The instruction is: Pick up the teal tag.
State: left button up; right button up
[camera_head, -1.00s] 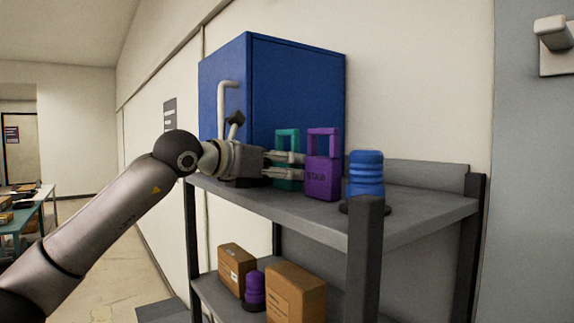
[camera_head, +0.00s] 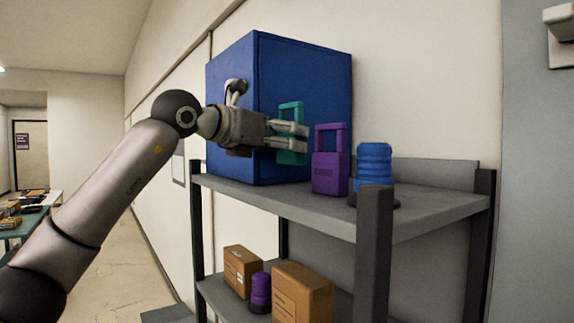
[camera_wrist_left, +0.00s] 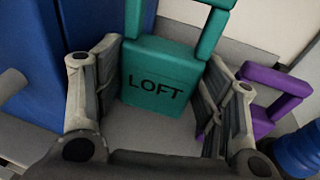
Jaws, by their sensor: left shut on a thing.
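The teal tag (camera_head: 291,158) is a block with a square handle loop. My left gripper (camera_head: 304,138) is shut on it, one finger on each side, and holds it a little above the shelf top. The fingers partly cover it in the head view. In the left wrist view the tag (camera_wrist_left: 165,68) is upright between the fingers, and the dark word LOFT shows on its face. My right gripper is not in view.
A purple tag (camera_head: 330,173) stands just right of the teal tag on the grey shelf (camera_head: 285,198). A blue ribbed cylinder (camera_head: 374,164) stands beyond it. A large blue cabinet (camera_head: 300,75) is close behind. Boxes (camera_head: 302,292) sit on the lower shelf.

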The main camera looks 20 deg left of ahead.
pick_arm(q)
jog(key=s+a+r+b, duration=0.3)
jog(key=s+r, duration=0.5)
jog(key=s, duration=0.4)
jog(key=shift+a+r+b, duration=0.15)
jog(key=shift+a+b, duration=0.25)
jog(key=shift+a, duration=0.25)
